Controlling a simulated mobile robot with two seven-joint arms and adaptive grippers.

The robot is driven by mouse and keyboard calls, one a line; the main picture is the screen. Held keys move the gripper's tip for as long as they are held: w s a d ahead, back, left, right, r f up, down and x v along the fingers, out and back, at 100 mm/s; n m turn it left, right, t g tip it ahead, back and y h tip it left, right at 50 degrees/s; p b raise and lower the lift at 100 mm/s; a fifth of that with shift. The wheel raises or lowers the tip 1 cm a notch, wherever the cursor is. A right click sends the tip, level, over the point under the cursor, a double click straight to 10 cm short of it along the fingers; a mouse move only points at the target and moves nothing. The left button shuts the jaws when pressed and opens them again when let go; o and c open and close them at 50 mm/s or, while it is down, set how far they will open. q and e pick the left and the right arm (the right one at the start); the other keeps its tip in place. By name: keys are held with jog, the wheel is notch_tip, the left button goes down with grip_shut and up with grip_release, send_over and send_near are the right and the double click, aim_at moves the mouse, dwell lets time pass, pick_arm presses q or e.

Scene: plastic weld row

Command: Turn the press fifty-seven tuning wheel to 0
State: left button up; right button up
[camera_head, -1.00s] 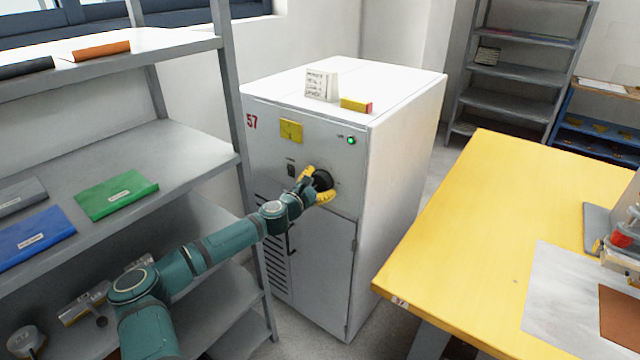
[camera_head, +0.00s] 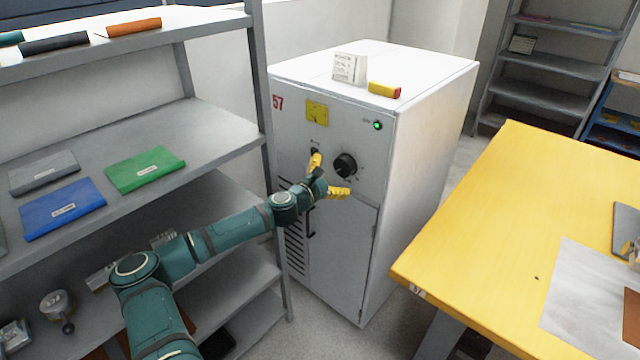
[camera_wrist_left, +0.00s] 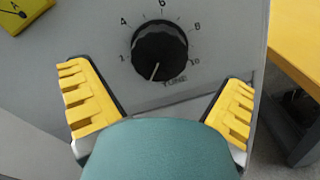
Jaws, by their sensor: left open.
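The black tuning wheel (camera_head: 345,164) is on the front of the grey-white cabinet (camera_head: 430,130) marked 57. In the left wrist view the wheel (camera_wrist_left: 160,50) sits over the word TUNE, inside a ring of numbers; 4, 6, 8 and 10 can be read. Its white pointer line points down and slightly left; no mark can be read at its tip. My left gripper (camera_head: 327,177) is open, its yellow fingers just lower left of the wheel and apart from it. In the left wrist view the gripper (camera_wrist_left: 158,95) has a finger on each side below the wheel. My right gripper is not seen.
A yellow gauge (camera_head: 317,112) and a lit green lamp (camera_head: 378,125) are above the wheel. A door handle (camera_head: 310,220) is below. Grey shelving (camera_head: 215,125) stands close on the left, a yellow table (camera_head: 480,220) on the right.

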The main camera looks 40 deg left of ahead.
pick_arm(q)
jog(key=s, duration=0.7)
jog(key=shift+s+a, duration=0.15)
jog(key=shift+a, duration=0.1)
